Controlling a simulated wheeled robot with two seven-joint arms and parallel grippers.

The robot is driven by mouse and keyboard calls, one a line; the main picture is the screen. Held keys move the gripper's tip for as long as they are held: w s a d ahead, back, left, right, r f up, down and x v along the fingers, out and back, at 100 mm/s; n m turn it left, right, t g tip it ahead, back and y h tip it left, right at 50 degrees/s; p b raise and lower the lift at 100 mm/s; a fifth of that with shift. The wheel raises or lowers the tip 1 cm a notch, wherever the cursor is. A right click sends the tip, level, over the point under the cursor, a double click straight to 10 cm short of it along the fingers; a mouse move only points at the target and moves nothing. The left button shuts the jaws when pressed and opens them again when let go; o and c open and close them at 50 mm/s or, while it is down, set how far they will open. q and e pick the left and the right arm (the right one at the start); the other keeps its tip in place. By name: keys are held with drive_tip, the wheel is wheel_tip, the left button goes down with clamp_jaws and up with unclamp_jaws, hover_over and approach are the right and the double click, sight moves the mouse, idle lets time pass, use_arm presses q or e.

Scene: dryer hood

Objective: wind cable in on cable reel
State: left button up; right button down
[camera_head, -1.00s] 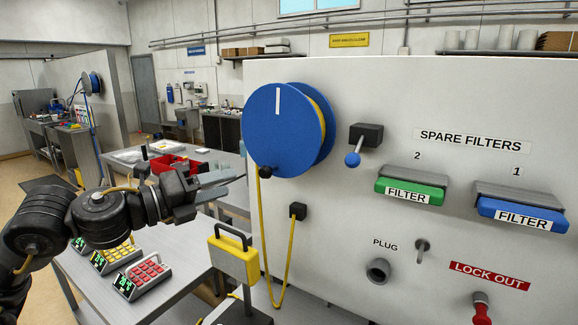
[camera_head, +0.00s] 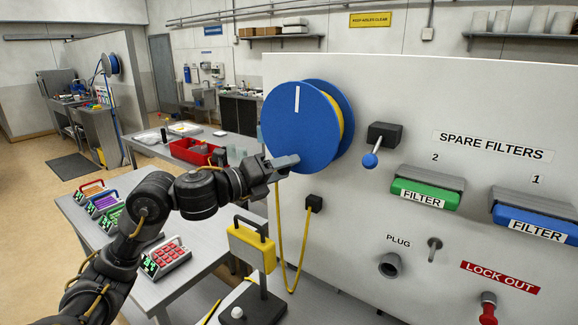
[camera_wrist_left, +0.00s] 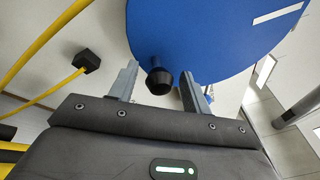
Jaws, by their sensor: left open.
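The blue cable reel (camera_head: 298,122) is mounted on the white panel, with a white stripe near the top of its face. Yellow cable (camera_head: 279,232) hangs from it in a loop up to a black block (camera_head: 314,203) on the panel. My left gripper (camera_head: 288,162) is at the reel's lower left edge. In the left wrist view the reel (camera_wrist_left: 205,35) fills the top, and its black crank knob (camera_wrist_left: 159,80) lies between the two open fingers (camera_wrist_left: 160,85). In the head view the gripper hides the knob. My right gripper is not in view.
A black lever with a blue ball (camera_head: 370,160) sticks out right of the reel. Green (camera_head: 425,193) and blue (camera_head: 535,222) filter handles are farther right. A yellow box on a stand (camera_head: 252,248) is below the gripper. A table with keypads (camera_head: 165,257) is at left.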

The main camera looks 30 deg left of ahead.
use_arm(q)
drive_tip(key=shift+w+d, duration=0.1)
clamp_jaws()
drive_tip(key=shift+d, duration=0.4)
drive_tip(key=shift+a, duration=0.25)
drive_tip(key=shift+w+a, duration=0.1)
drive_tip(key=shift+a, duration=0.15)
drive_tip(key=shift+b, duration=0.4)
